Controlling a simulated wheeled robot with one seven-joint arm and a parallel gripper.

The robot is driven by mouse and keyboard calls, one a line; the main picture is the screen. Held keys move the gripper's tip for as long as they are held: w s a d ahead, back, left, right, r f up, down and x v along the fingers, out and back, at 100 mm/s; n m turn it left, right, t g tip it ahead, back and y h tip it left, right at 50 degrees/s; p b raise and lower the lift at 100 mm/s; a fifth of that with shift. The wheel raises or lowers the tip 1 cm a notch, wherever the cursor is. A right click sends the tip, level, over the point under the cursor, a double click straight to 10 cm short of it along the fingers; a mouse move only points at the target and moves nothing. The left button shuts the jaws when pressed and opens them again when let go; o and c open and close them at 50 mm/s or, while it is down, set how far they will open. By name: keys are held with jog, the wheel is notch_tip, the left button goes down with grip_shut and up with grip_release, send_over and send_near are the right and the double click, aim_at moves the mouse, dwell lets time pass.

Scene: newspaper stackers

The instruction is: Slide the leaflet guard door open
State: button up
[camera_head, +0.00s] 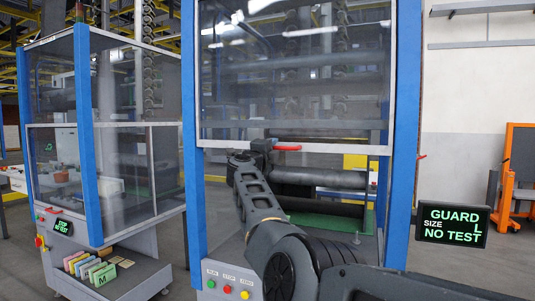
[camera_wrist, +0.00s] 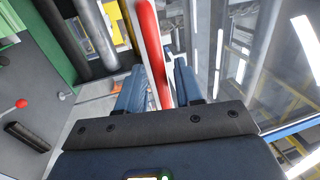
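The leaflet guard door (camera_head: 292,75) is a clear panel in a grey frame between the blue posts of the near machine. Its bottom edge is raised, and an open gap below shows dark rollers (camera_head: 320,180). A red handle (camera_head: 288,148) sits on its lower rail. My gripper (camera_head: 264,150) is at the handle's left part. In the wrist view, the red handle (camera_wrist: 150,45) runs between the two blue fingers of my gripper (camera_wrist: 160,85), which look closed around it. The tips' contact is partly hidden.
A display (camera_head: 453,224) reads GUARD, SIZE L, NO TEST. Buttons (camera_head: 228,289) sit below the opening. A second machine (camera_head: 100,140) with its panels down stands left, with coloured cards on its tray. An orange frame (camera_head: 515,175) stands right.

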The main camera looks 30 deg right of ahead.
jog(key=v, duration=0.7)
dwell(0.4)
jog(key=s+d+f+n+t, duration=0.1)
jog(key=s+f+n+t, duration=0.1)
jog(key=s+f+n, duration=0.5)
jog(key=s+d+f+n+t, duration=0.1)
jog(key=s+f+t, duration=0.1)
jog(key=s+f, duration=0.65)
jog(key=s+a+f+n+t+y, duration=0.2)
jog(key=s+f+n+y, duration=0.2)
jog(key=s+f+n, duration=0.3)
jog(key=s+a+f+n+t+y, duration=0.2)
jog(key=s+f+n+y, duration=0.2)
jog(key=s+f, duration=0.55)
jog(key=s+a+f+n+g+y, duration=0.1)
jog(key=s+a+n+y, duration=0.2)
jog(key=s, duration=0.7)
jog(key=s+a+f+n+g+y, duration=0.15)
jog(key=s+a, duration=0.25)
jog(key=s, duration=0.5)
jog(key=s+a+f+n+g+y, duration=0.1)
jog(key=s+a+n+y, duration=0.25)
jog(key=s, duration=0.65)
jog(key=s+a+r+n+g, duration=0.1)
jog(key=s+a+r, duration=0.3)
jog(key=s, duration=0.5)
jog(key=shift+g, duration=0.55)
